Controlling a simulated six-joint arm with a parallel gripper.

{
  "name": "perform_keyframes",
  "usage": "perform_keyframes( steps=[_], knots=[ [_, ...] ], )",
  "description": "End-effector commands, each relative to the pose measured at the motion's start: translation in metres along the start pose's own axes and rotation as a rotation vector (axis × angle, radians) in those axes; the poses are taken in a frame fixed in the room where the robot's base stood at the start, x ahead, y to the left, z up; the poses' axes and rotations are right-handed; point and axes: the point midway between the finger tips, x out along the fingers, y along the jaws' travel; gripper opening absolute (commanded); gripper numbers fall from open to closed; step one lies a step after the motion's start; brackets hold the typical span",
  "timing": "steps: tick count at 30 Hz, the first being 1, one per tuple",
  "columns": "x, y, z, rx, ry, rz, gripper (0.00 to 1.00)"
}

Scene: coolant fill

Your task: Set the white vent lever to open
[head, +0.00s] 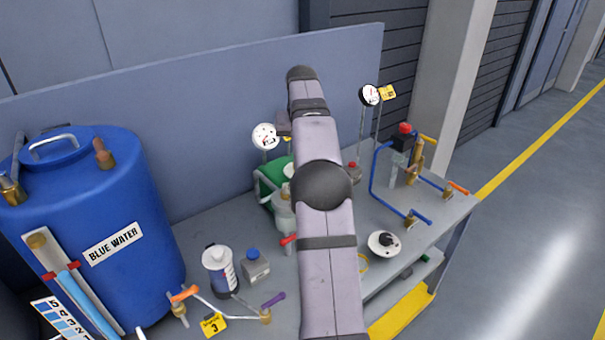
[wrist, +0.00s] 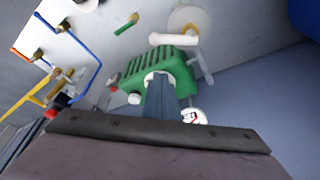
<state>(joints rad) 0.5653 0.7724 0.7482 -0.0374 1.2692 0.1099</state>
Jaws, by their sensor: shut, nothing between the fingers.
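A white lever-like handle (wrist: 174,39) shows in the wrist view, beside a white round fitting and just past the green finned unit (wrist: 150,68). I cannot tell whether it is set open or shut. My gripper (wrist: 159,84) is shut and empty, its fingers together over the near side of the green unit and apart from the white handle in the picture. In the head view my own arm hides the gripper and most of the green unit (head: 274,178). A small white stub (head: 140,333) is cut off at the bottom edge there; I cannot tell what it is.
A blue tank (head: 100,210) stands at the left. A white bottle (head: 219,270), a grey can (head: 255,266) and orange and purple handles (head: 228,307) are in front. Gauges (head: 265,136) stand behind. Blue pipes (head: 376,180) rise at the right.

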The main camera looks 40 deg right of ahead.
Motion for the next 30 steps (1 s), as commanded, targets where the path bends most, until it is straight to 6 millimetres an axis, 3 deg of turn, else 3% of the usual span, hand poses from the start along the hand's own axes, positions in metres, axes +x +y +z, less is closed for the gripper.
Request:
perform_keyframes(
  steps=[8, 21, 30],
  knots=[
    [0.053, 0.001, 0.001, 0.000, -0.006, 0.001, 0.00],
    [0.045, 0.000, 0.030, 0.000, -0.001, 0.001, 0.00],
    [0.044, 0.000, 0.039, 0.000, -0.001, 0.001, 0.00]
  ],
)
